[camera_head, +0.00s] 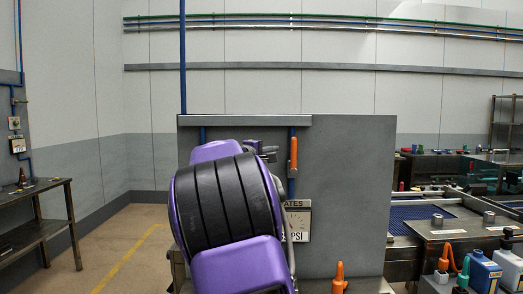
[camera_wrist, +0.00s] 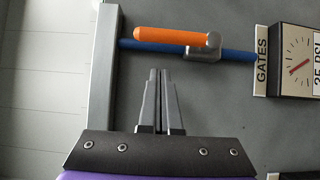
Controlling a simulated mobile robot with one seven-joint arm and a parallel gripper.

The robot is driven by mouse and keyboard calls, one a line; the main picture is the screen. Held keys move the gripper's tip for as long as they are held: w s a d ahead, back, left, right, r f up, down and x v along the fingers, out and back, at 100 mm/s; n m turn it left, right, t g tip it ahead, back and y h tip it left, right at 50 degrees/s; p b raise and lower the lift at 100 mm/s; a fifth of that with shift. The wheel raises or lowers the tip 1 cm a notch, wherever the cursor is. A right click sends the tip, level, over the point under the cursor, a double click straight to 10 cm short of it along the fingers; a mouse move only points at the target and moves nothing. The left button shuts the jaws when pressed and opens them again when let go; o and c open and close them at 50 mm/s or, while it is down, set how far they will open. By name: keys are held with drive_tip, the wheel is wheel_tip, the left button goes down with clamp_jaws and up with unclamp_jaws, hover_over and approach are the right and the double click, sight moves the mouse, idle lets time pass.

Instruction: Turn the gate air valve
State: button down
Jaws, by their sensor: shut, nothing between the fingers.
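The gate air valve has an orange lever (camera_head: 293,152) on a vertical blue pipe on the grey panel. In the wrist view the lever (camera_wrist: 168,36) lies along the blue pipe (camera_wrist: 240,55), joined to a grey valve body (camera_wrist: 203,50). The gauge below it, marked GATES (camera_wrist: 262,62), has a dial with a red needle (camera_wrist: 298,68) and partly cut-off PSI lettering. My gripper (camera_wrist: 160,72) is shut and empty, its fingertips apart from the lever and beside it in the wrist view. In the head view my arm hides part of the gripper and gauge (camera_head: 300,220).
The grey panel (camera_head: 350,180) stands in front of my arm. An orange-topped item (camera_head: 339,278) stands at its foot. A bench with bottles (camera_head: 484,270) and metal parts is at right. A dark table (camera_head: 35,220) stands at left, with clear floor (camera_head: 130,240) between.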

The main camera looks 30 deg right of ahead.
sight(294, 156)
drive_tip(key=shift+s+d, duration=0.4)
drive_tip(key=shift+d, duration=0.35)
drive_tip(key=shift+s+d, duration=0.35)
drive_tip(key=shift+d, duration=0.4)
drive_tip(key=shift+r, duration=0.15)
drive_tip(key=shift+s+d+m+p, duration=0.1)
drive_tip(key=shift+d+m+p, duration=0.1)
drive_tip(key=shift+m+p, duration=0.1)
